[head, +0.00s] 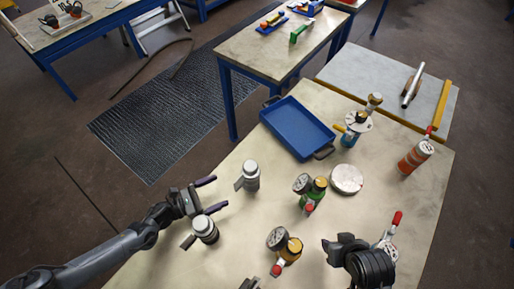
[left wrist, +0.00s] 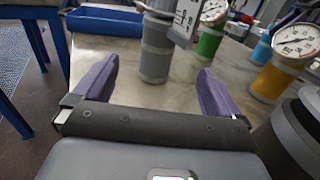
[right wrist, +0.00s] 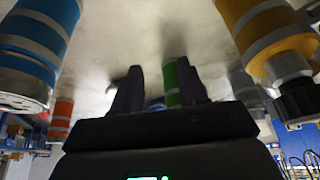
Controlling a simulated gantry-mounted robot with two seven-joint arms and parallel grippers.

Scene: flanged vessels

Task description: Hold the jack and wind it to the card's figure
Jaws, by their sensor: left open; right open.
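Two grey cylinders, each with a side plate, stand upright on the table: a far one (head: 252,176) and a near one (head: 207,231). I cannot tell which upright body is the jack. My left gripper (head: 212,194) is open and empty, its purple fingers beside them. In the left wrist view a grey cylinder (left wrist: 157,50) stands beyond the open fingers (left wrist: 157,85), with a marked white plate (left wrist: 187,14) too cropped to read. My right gripper (right wrist: 160,78) is open and empty. The green gauge vessel (right wrist: 171,83) shows beyond its fingers. In the head view my right wrist hides its fingers.
A yellow gauge vessel (head: 291,250), the green one (head: 313,195) and a white disc (head: 346,179) stand mid-table. A blue tray (head: 314,119) lies at the back. A blue flanged vessel (head: 350,138) and an orange cylinder (head: 413,158) are behind. A red-handled piece (head: 396,222) stands by my right wrist.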

